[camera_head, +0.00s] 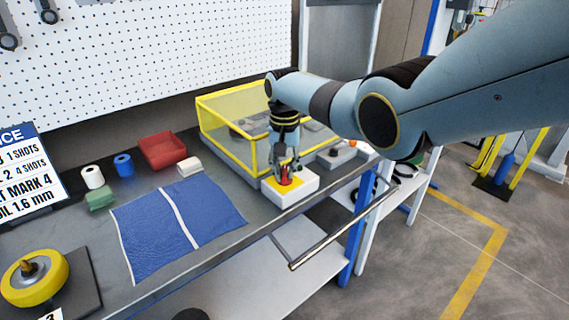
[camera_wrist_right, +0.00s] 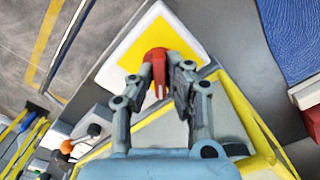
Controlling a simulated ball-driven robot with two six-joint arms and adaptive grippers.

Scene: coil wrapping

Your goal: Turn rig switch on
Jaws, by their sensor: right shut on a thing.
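The rig switch is a white box with a yellow plate (camera_head: 302,184) and a red knob (camera_head: 285,180), at the front edge of the bench beside the yellow-framed guard. In the right wrist view the red knob (camera_wrist_right: 157,62) sits on the yellow plate (camera_wrist_right: 182,43). My right gripper (camera_head: 287,172) comes down from above onto the switch. In the right wrist view its fingers (camera_wrist_right: 158,75) are closed around the red knob, one on each side. The knob's base is partly hidden by the fingers. My left gripper is not in view.
The yellow-framed mesh guard (camera_head: 205,113) stands right behind the switch. A blue cloth (camera_head: 160,240) lies to the left, with a red bin (camera_head: 163,150) behind it. A metal rail (camera_head: 335,235) runs along the bench front. A yellow spool (camera_head: 35,290) sits at the front left.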

